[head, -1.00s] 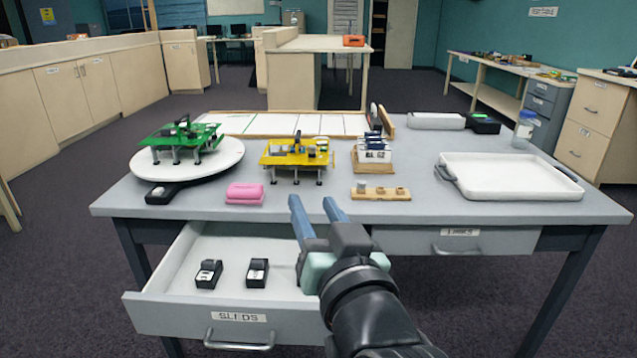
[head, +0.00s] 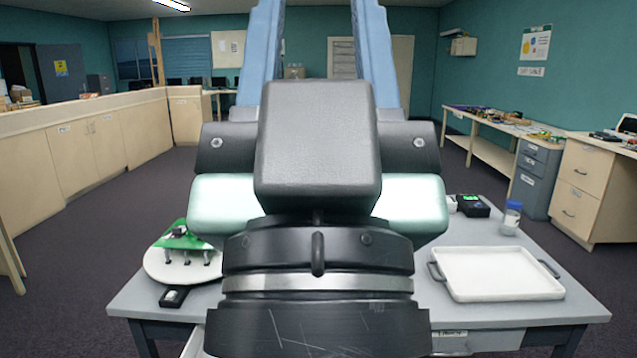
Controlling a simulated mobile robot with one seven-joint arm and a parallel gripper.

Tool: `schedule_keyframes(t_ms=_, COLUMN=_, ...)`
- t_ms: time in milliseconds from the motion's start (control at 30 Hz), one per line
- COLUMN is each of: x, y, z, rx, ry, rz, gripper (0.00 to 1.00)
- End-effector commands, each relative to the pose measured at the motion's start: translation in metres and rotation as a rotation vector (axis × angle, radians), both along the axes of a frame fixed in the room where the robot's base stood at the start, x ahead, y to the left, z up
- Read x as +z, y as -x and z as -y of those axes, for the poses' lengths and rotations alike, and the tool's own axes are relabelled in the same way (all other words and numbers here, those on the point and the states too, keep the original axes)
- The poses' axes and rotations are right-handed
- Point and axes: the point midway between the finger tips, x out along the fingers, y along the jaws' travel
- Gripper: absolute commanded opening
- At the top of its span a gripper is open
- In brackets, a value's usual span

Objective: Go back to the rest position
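My gripper (head: 318,45) fills the middle of the head view, raised close to the camera and pointing away and upward. Its two blue fingers stand wide apart with nothing between them; their tips are cut off by the top edge. My arm and gripper hide the middle of the grey table (head: 590,308), including whatever lies there.
A green circuit board (head: 188,238) stands on a white round turntable (head: 160,270) at the table's left. A white tray (head: 500,274) lies at the right, with a blue-capped jar (head: 511,217) and a black box (head: 472,206) behind it. Cabinets (head: 90,150) line the left.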

Motion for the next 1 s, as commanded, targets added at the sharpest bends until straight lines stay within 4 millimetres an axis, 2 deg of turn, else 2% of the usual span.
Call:
schedule_keyframes(t_ms=33, x=0.033, y=0.0, z=0.0, rx=0.0, ry=0.0, rz=-0.001, gripper=0.45)
schedule_keyframes(t_ms=300, x=0.113, y=0.0, z=0.0, rx=0.001, ry=0.0, rz=-0.002, gripper=0.45)
schedule_keyframes(t_ms=400, x=0.134, y=-0.001, z=0.0, rx=0.001, ry=0.0, rz=-0.002, gripper=0.45)
schedule_keyframes(t_ms=600, x=0.154, y=-0.001, z=0.0, rx=0.001, ry=0.0, rz=-0.002, gripper=0.45)
schedule_keyframes(t_ms=1000, x=0.153, y=0.0, z=0.0, rx=0.001, ry=0.0, rz=-0.002, gripper=0.45)
